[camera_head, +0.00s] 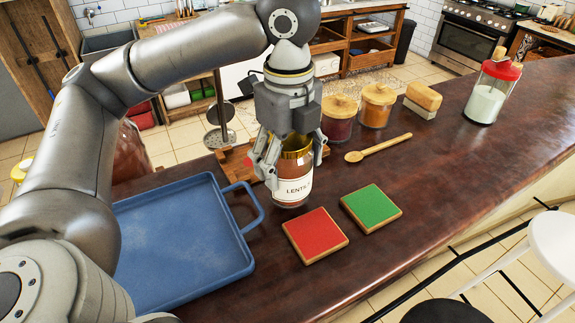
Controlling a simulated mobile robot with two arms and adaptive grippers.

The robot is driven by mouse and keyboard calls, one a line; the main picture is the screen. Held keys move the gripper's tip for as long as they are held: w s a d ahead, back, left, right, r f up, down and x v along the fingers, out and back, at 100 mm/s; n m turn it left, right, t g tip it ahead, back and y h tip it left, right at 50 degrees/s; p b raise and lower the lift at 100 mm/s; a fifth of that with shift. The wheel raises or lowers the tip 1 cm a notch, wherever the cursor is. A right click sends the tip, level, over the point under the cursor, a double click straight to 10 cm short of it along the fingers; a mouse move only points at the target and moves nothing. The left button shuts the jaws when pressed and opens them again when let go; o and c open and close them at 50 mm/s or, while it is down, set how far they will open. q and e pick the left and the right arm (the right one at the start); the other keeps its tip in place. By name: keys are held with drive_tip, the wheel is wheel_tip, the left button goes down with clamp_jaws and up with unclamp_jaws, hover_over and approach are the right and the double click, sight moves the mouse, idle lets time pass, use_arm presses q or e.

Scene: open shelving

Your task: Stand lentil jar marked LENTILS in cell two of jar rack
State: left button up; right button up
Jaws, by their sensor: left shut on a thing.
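The lentil jar (292,188) has a gold lid and a white label that reads LENTI, with the end of the word cut off. It is upright over the dark wooden counter. My left gripper (284,158) is shut on it from above, around its upper part. I cannot tell whether the jar's base touches the counter. A wooden rack-like piece (234,160) lies behind the gripper and is partly hidden by it. I cannot make out its cells. My right gripper is not in view.
A blue tray (180,240) is at left. Red (314,236) and green (371,208) tiles lie right of the jar. Behind are two wooden-lidded jars (338,118) (377,106), a block (422,99), a spoon (378,147) and a red-lidded jar (488,98).

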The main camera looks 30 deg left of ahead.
use_arm(q)
drive_tip(key=shift+a+f, duration=0.2)
drive_tip(key=shift+f, duration=0.95)
drive_tip(key=o, duration=1)
drive_tip(key=shift+d+f, duration=0.1)
drive_tip(key=shift+f, duration=0.05)
drive_tip(key=o, duration=0.4)
drive_tip(key=shift+o, duration=0.2)
